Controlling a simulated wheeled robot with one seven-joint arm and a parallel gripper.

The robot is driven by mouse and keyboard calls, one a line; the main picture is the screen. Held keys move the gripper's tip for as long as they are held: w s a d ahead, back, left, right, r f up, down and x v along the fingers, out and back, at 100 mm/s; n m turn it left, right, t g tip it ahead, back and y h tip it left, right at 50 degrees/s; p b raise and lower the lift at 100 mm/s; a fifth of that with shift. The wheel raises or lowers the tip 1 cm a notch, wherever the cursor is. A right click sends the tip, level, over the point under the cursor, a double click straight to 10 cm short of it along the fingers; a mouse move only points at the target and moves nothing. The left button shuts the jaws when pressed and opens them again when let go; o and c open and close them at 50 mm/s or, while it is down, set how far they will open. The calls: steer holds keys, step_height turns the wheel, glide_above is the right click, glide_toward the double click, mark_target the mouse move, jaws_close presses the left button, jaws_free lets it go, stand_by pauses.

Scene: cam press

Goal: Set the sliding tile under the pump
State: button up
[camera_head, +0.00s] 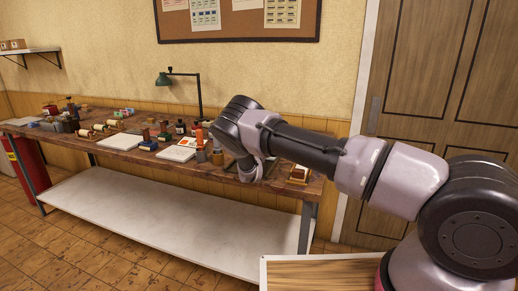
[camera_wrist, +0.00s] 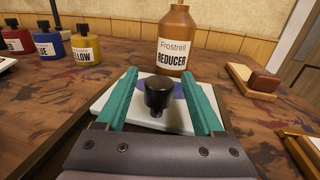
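A white tile (camera_wrist: 110,97) with a black knob (camera_wrist: 158,92) lies on the workbench in the wrist view. A dark blue patch shows on the tile behind the knob. My gripper (camera_wrist: 159,76) has its two teal fingers spread on either side of the knob, with gaps visible at both sides. A brown bottle (camera_wrist: 174,42) labelled "Frostrell REDUCER" stands just behind the tile. I cannot make out a pump for certain. In the head view my gripper (camera_head: 249,171) is low over the right part of the bench, and my arm hides the tile.
Red, blue (camera_wrist: 49,42) and yellow (camera_wrist: 85,46) ink bottles stand to the left. A wooden block on a board (camera_wrist: 262,80) lies to the right.

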steer(key=shift+s, duration=0.1)
steer(key=s, duration=0.3)
steer(key=s+a, duration=0.1)
steer(key=s, duration=0.6)
steer(key=shift+s+a, duration=0.25)
steer(key=shift+a, duration=0.05)
